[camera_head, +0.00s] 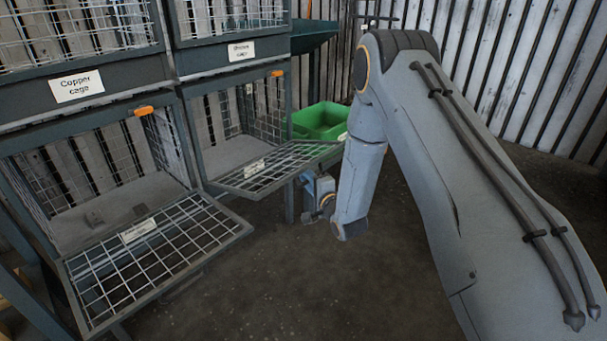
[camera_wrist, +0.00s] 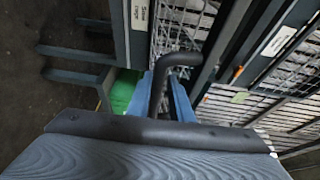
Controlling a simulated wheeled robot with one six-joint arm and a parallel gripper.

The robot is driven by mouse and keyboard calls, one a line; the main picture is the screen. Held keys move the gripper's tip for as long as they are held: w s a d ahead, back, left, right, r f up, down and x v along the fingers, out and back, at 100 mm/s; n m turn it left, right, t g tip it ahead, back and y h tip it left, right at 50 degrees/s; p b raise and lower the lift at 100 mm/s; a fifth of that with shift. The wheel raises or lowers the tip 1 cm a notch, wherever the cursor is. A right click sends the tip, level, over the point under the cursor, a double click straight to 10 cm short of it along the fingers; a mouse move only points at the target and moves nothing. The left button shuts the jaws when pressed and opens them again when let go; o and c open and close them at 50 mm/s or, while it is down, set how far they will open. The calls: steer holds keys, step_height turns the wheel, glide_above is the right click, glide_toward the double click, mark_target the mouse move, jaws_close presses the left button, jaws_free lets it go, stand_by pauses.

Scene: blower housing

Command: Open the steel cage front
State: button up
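Two lower mesh cages show in the head view, and both fronts are folded down. The left lower front (camera_head: 165,252) hangs outward and slightly down. The right lower front (camera_head: 275,168) juts out near level beside my wrist. Their small labels are too small to read, so I cannot tell which is the steel cage. In the wrist view, my gripper (camera_wrist: 160,85) has its two blue fingers on either side of a dark bent handle (camera_wrist: 182,60). I cannot tell whether they press on it. In the head view my fingertips are hidden behind my arm and the right front.
Upper cages carry a "Copper cage" label (camera_head: 77,87) and a second label (camera_head: 241,51). Orange tabs (camera_head: 144,111) sit on the lower cage frames. A green bin (camera_head: 320,121) stands behind the right front. The dark floor (camera_head: 270,290) in front is clear.

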steer(key=p+v, duration=0.1)
steer(key=v, duration=0.5)
steer(key=r+p+v, duration=0.1)
steer(key=p+v, duration=0.5)
steer(key=v, duration=0.7)
steer(key=shift+s+d+p, duration=0.15)
steer(key=shift+s+p, duration=0.15)
steer(key=shift+s, duration=0.05)
stand_by(0.9)
steer(key=shift+w, duration=0.1)
stand_by(0.7)
